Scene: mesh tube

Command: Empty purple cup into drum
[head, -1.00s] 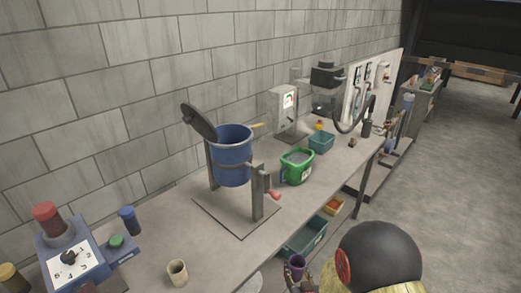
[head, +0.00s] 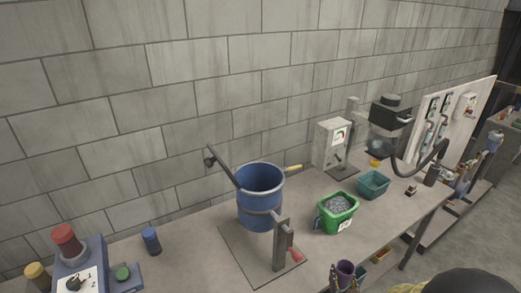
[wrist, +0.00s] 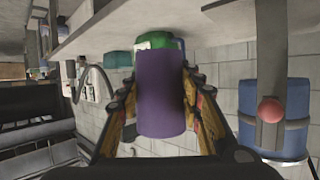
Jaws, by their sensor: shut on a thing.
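The purple cup (wrist: 162,95) is between the fingers of my gripper (wrist: 160,108), which is shut on it. In the head view the cup (head: 345,268) and my gripper (head: 345,277) show at the bottom edge, in front of the bench. I cannot see what is in the cup. The drum (head: 260,197) is a blue open-topped vessel on a stand at the bench's middle, left of the cup and apart from it. In the wrist view the drum (wrist: 275,115) is at the right.
A green bucket (head: 336,213) of grey material and a teal bin (head: 373,184) stand right of the drum. A red-knobbed post (head: 281,245) stands before the drum. A blue dial box (head: 82,270) is at the left. A block wall (head: 200,80) closes the back.

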